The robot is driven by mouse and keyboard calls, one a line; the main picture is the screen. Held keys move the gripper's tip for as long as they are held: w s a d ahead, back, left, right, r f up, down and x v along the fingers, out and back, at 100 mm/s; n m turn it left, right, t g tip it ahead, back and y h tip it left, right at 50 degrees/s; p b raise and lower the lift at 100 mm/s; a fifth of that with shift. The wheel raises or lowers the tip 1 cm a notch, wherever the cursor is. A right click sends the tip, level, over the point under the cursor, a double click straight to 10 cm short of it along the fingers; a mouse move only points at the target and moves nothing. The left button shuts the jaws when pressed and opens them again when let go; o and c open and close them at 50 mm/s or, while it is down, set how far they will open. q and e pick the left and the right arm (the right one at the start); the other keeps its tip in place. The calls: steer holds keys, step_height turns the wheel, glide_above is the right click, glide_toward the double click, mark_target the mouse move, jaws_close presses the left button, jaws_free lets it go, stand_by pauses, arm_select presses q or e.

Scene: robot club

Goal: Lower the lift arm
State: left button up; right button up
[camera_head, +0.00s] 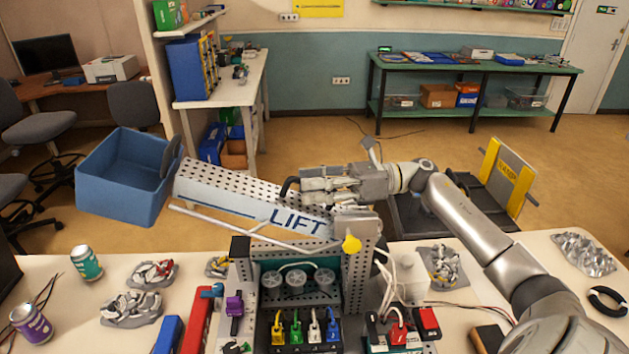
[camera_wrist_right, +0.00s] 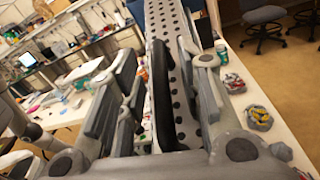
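The lift arm (camera_head: 215,193) is a grey perforated beam with a white and blue LIFT side panel. It is raised, sloping up to the left from its grey upright (camera_head: 358,265), with a blue bin (camera_head: 120,185) at its far end. A black handle (camera_head: 287,187) stands on top of the beam. My right gripper (camera_head: 303,188) is at the handle, above the beam. In the right wrist view, the black handle (camera_wrist_right: 163,100) lies between the fingers of my open right gripper (camera_wrist_right: 160,85), with a gap visible beside it. My left gripper is out of view.
A yellow knob (camera_head: 351,244) and a panel with coloured plugs (camera_head: 305,330) sit at the lift's base. A wrapped grey part (camera_head: 583,253) lies at the right.

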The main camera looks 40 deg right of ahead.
mark_target(299, 201)
steer(key=shift+c, duration=0.3)
jaws_close()
steer(key=shift+f, duration=0.1)
steer(key=shift+w+a+f+b, duration=0.2)
steer(key=shift+f+b, duration=0.1)
steer(key=shift+b, duration=0.15)
steer(key=a+f+h, duration=0.1)
steer(key=w+a+f+g+h+b, duration=0.1)
steer(key=a+f+g+h, duration=0.1)
steer(key=shift+w+f+h+b, duration=0.2)
steer(key=shift+w+h+b, duration=0.15)
steer(key=shift+h, duration=0.05)
steer(key=shift+w+a+f+g+h, duration=0.1)
steer(key=shift+a+f+g+h, duration=0.15)
steer(key=shift+f, duration=0.35)
